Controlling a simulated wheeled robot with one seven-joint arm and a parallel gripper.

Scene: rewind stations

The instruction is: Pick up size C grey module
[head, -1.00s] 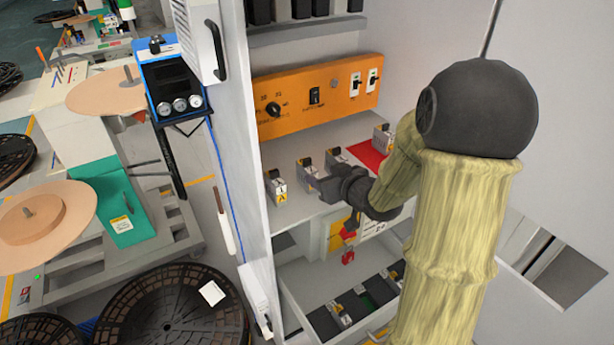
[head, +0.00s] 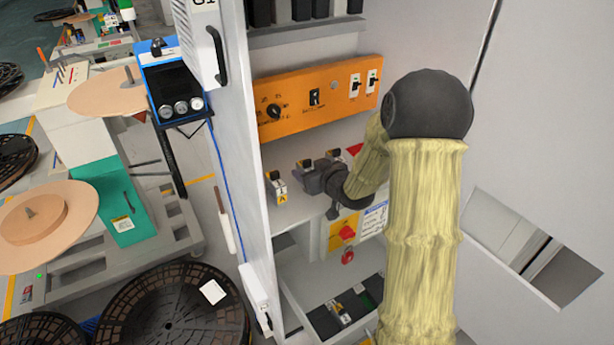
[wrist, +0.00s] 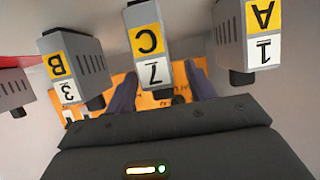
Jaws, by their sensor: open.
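In the head view my gripper (head: 312,182) is at the shelf and hides most of the C module (head: 305,164). The grey A module (head: 278,187) stands to the left, and the B module (wrist: 75,65) is on the other side.
The modules stand on a grey shelf (head: 290,220) below an orange switch panel (head: 315,97). A red patch (head: 355,149) lies behind my arm. Below are a red knob (head: 348,257) and an open drawer with dark compartments (head: 325,322). The cabinet's side wall (head: 232,150) bounds the left.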

